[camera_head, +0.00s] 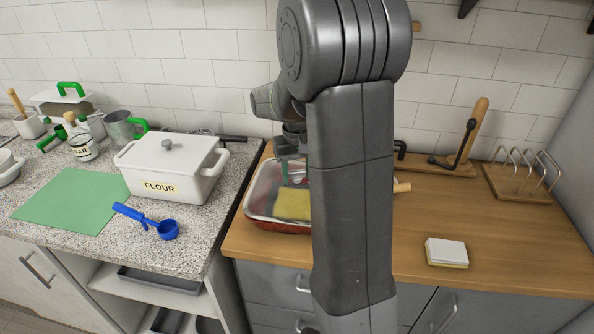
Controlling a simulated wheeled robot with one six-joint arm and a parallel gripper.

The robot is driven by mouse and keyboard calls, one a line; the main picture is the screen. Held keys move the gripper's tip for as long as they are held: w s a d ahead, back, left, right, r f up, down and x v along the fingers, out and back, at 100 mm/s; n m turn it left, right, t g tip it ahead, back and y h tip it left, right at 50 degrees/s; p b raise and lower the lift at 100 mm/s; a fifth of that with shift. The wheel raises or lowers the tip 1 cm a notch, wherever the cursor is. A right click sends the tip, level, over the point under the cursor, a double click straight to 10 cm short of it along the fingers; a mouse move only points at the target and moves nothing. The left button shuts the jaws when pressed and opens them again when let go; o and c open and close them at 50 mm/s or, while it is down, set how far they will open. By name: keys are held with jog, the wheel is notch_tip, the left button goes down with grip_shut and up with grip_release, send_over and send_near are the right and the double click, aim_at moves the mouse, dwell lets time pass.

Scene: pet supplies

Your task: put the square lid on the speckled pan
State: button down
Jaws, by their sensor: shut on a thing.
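The speckled pan (277,226) is a reddish dish on the wooden counter, left of my arm. Its right part is hidden behind my arm. A pale, see-through square lid (262,190) lies over or just above the pan's opening, and something yellow shows below it. My gripper (294,177) is above the pan and shut on the lid near its middle. My arm hides much of the grip. I cannot tell whether the lid touches the pan's rim all round.
A white flour box (172,167), a blue scoop (150,222) and a green mat (72,200) are on the stone counter at left. A sponge-like block (446,252) and a wire rack (524,178) are at right. The wooden counter between is mostly clear.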

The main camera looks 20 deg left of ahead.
dwell(0.3)
jog(key=c, duration=0.6)
grip_release()
jog(key=shift+f, duration=0.1)
notch_tip(320, 180, up, 14)
jog(key=shift+b, duration=0.3)
jog(key=shift+f, duration=0.15)
notch_tip(320, 180, down, 14)
jog(key=shift+r+p, duration=0.25)
jog(key=shift+p, duration=0.05)
jog(key=shift+r, duration=0.1)
